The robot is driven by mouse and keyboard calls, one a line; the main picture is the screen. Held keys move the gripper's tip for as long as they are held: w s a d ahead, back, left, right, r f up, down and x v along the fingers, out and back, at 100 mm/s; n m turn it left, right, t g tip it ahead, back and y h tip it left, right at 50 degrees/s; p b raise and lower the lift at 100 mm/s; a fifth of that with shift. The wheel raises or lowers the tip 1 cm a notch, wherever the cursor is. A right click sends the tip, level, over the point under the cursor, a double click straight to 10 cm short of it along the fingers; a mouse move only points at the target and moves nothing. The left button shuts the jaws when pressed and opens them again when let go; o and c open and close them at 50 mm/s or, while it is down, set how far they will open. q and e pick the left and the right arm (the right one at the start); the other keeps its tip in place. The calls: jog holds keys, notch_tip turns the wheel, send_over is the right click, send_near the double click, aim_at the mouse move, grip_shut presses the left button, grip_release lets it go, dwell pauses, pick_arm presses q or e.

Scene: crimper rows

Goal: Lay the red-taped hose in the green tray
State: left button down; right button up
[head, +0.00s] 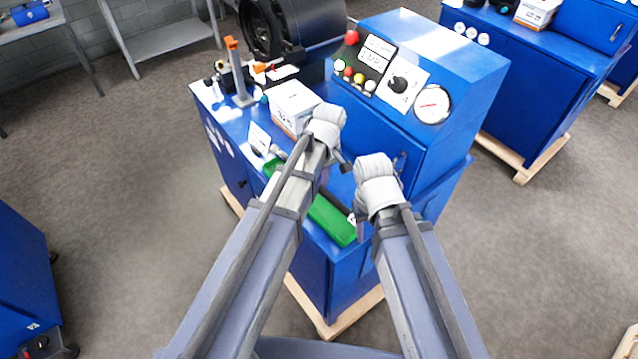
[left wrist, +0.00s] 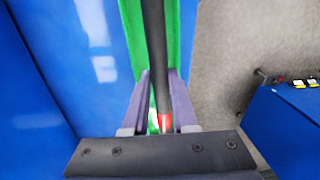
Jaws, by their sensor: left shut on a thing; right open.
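The green tray (head: 330,217) lies along the front edge of the blue machine's top, partly hidden behind my left arm in the head view. It also shows in the left wrist view (left wrist: 132,42). The black hose (left wrist: 155,50) with a red tape band (left wrist: 165,120) is between the fingers of my left gripper (left wrist: 158,100), which is shut on it. In the left wrist view the hose overlaps the tray lengthwise; I cannot tell whether it touches the tray. My right gripper (head: 361,208) is open, near the right end of the tray, and its fingers are mostly hidden.
The blue crimping machine (head: 440,75) has a control panel and gauge on its raised housing, right of the tray. A white box (head: 290,105) and an orange-topped stand (head: 236,70) stand behind the tray. Open floor lies in front.

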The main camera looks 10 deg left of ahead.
aim_at(319, 208)
pick_arm(q)
jog(key=shift+f+b, duration=3.4)
jog(key=shift+b, duration=0.05)
jog(key=shift+f+b, duration=0.4)
jog(key=c, duration=0.6)
grip_release()
jog(key=shift+r, duration=0.2)
jog(key=shift+r+p, duration=2.9)
jog(key=shift+p, duration=0.2)
